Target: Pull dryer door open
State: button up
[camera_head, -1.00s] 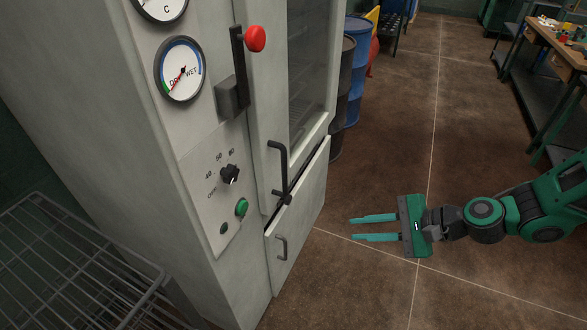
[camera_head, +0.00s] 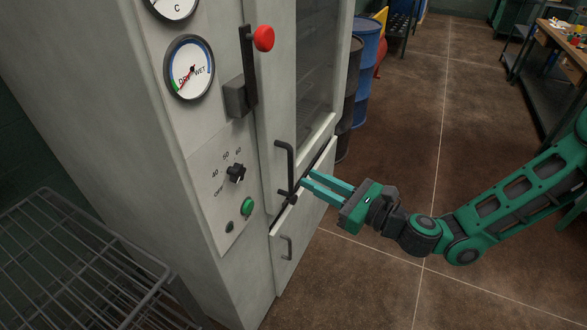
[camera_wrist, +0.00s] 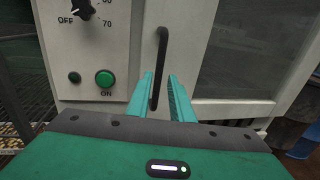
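The dryer is a tall grey cabinet. Its upper door (camera_head: 275,98) has a glass window and looks shut. A dark bent bar handle (camera_head: 283,160) stands upright on the door's left edge. My gripper (camera_head: 308,179) is open, with two teal fingers pointing at the lower part of this handle from the right. In the wrist view the handle (camera_wrist: 162,48) runs down between the open fingers (camera_wrist: 160,75). Whether the fingers touch it I cannot tell. The gripper holds nothing.
A lower panel with a small handle (camera_head: 287,247) sits below. A wire rack (camera_head: 85,265) stands at left. Barrels (camera_head: 364,60) stand behind.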

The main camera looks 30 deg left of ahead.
aim_at(291, 169)
jog(key=x, duration=0.7)
jog(key=shift+a, duration=0.4)
grip_shut()
